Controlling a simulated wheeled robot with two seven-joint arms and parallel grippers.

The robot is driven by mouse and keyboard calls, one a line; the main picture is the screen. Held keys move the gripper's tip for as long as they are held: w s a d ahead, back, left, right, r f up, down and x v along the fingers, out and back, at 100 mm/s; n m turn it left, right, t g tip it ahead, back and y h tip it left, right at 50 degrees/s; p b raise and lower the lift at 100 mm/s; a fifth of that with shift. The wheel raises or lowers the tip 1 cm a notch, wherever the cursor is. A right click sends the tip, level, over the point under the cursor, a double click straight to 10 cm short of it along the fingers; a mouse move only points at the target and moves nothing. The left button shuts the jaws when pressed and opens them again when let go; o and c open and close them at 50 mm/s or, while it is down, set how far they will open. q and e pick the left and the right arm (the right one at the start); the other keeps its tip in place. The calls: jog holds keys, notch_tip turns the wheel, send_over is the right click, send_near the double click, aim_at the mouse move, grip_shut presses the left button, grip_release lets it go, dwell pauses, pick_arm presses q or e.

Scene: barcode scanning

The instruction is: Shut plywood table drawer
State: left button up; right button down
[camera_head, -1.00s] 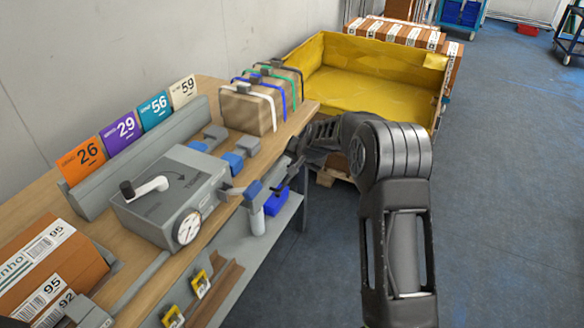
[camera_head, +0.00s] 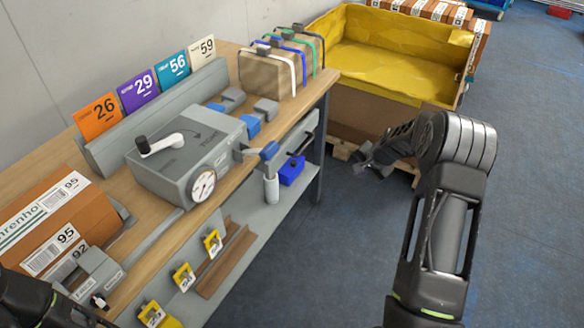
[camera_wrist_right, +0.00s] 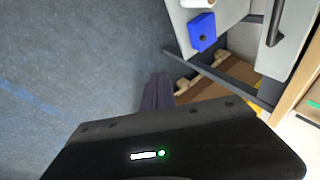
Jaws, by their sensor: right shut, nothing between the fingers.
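The plywood table (camera_head: 228,62) runs along the wall in the head view. Its grey drawer front (camera_head: 309,127) with a dark handle sits under the tabletop near the far right corner and looks roughly flush with the edge; a small gap cannot be ruled out. The drawer front (camera_wrist_right: 297,42) and its handle also show at the upper right of the wrist view. My right gripper (camera_head: 362,162) is shut and empty, off to the right of the drawer, apart from it. Its fingers (camera_wrist_right: 157,92) also show in the wrist view. Dark parts of my left arm show at the lower left corner; its jaws are unclear.
A grey machine (camera_head: 185,160) with a gauge and numbered cards stand on the table. Strapped packages (camera_head: 268,72) sit at its far end. A blue box (camera_head: 291,171) is on the lower shelf. A yellow-lined crate (camera_head: 395,65) stands behind. Floor to the right is open.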

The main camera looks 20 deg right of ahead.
aim_at(280, 159)
jog(key=s+a+f+m+t+y+b, duration=0.1)
jog(key=s+a+f+m+y+b, duration=0.25)
jog(key=f, duration=0.25)
jog(key=s+a+f+m+t+y+b, duration=0.1)
jog(key=s+a+f+m+y+b, duration=0.1)
jog(key=s+f+m, duration=0.25)
pick_arm(q)
notch_tip(280, 159, down, 8)
pick_arm(e)
jog(key=w+a+r+m+t+y, duration=0.2)
jog(key=a+r+m+t, duration=0.1)
jog(key=r, duration=0.4)
jog(key=w+a+r+m+t+y, duration=0.3)
jog(key=r+m+t, duration=0.1)
jog(key=r, duration=0.3)
jog(key=shift+w+a+r, duration=0.25)
jog(key=shift+w+r, duration=0.05)
pick_arm(q)
jog(key=shift+r, duration=0.1)
jog(key=shift+b, duration=0.4)
pick_arm(e)
jog(key=x, duration=1.4)
jog(key=shift+s+a, duration=0.1)
